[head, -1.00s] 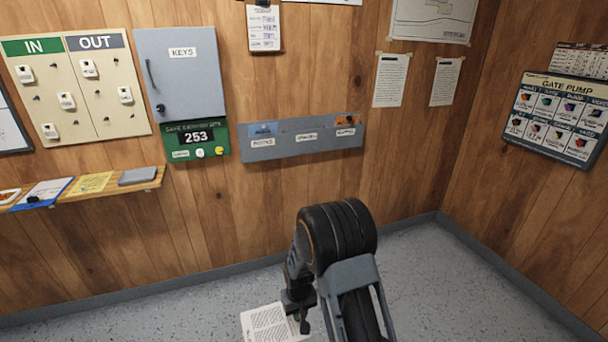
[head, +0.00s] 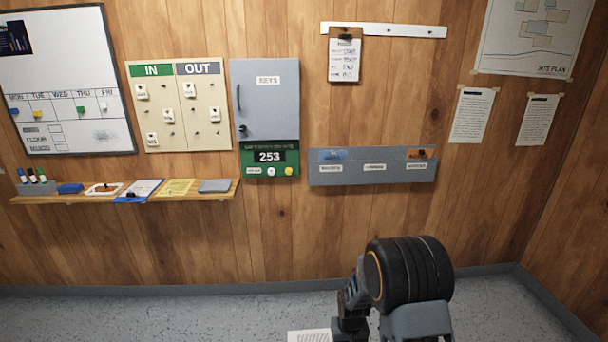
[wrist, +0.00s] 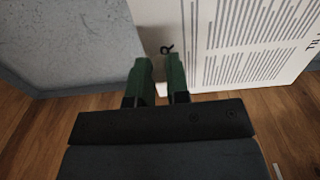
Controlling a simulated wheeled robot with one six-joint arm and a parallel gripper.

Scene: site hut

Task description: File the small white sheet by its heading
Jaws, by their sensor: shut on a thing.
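My gripper (wrist: 158,72) is shut on the white sheet (wrist: 245,40), which extends to the right of the green fingers in the wrist view. The sheet bears rows of print; larger letters at the right edge are cut off and unreadable. In the head view only the sheet's top strip (head: 309,336) shows at the bottom edge, beside my gripper (head: 345,333). A grey wall file (head: 345,172) hangs well above and behind it, with three small labels too blurred to read surely. A blue paper (head: 333,155) sits in its left pocket and an orange one (head: 420,154) in its right.
A grey key cabinet (head: 265,90) and a green counter panel (head: 270,170) are left of the file. A clipboard (head: 343,62) hangs above it. The wall below the file is clear.

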